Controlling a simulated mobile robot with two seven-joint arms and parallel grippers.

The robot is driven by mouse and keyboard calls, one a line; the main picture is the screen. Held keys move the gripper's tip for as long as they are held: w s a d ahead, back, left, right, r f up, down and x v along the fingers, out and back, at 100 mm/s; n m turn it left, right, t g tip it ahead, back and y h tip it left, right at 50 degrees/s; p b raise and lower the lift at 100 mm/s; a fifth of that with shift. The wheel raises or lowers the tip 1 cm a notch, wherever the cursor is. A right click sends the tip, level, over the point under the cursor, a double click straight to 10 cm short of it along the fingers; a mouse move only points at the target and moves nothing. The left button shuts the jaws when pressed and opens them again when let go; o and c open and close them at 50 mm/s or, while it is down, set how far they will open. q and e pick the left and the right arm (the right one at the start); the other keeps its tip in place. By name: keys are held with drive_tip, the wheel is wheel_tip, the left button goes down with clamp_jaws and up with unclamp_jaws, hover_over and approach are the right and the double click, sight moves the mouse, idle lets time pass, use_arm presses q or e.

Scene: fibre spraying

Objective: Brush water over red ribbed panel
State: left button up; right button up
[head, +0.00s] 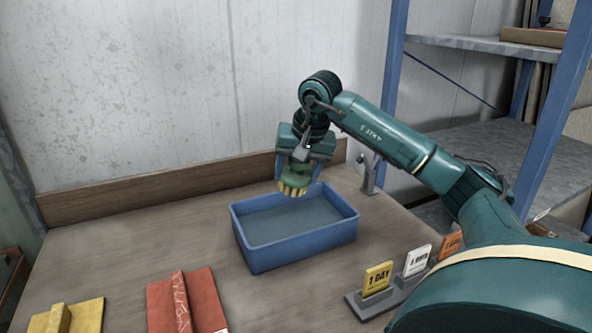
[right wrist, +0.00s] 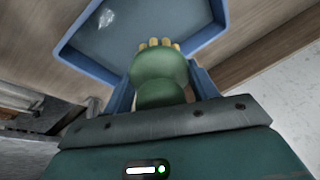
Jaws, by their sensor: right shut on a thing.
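My right gripper (head: 296,165) is shut on a green brush (head: 293,177) with pale yellow bristles pointing down. It holds the brush above the far side of a blue tub (head: 296,255) that has grey water (head: 290,219) in it. The red ribbed panel (head: 203,300) lies flat at the front left, with a raised rib marked by pale lines. My left gripper is not in view.
A yellow ribbed panel (head: 86,316) lies left of the red one. A holder with yellow (head: 378,277), white (head: 417,260) and orange (head: 450,245) tags stands at the right. A blue-post shelf (head: 392,60) stands behind. The table's left middle is clear.

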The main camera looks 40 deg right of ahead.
sight(299, 176)
wheel_tip(299, 176, down, 3)
drive_tip(key=shift+f+b, duration=0.15)
drive_tip(key=shift+b, duration=1.05)
drive_tip(key=shift+f+b, duration=0.45)
drive_tip(key=shift+f, duration=0.25)
wheel_tip(299, 176, down, 3)
drive_tip(key=shift+f+b, duration=0.2)
drive_tip(key=shift+b, duration=0.85)
wheel_tip(299, 176, down, 2)
drive_tip(key=shift+f+b, duration=0.1)
drive_tip(key=shift+b, duration=0.55)
drive_tip(key=shift+f, duration=0.35)
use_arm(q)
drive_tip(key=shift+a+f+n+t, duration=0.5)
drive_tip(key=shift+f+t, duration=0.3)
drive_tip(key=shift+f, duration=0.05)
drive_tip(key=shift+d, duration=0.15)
use_arm(e)
drive_tip(key=shift+r, duration=0.15)
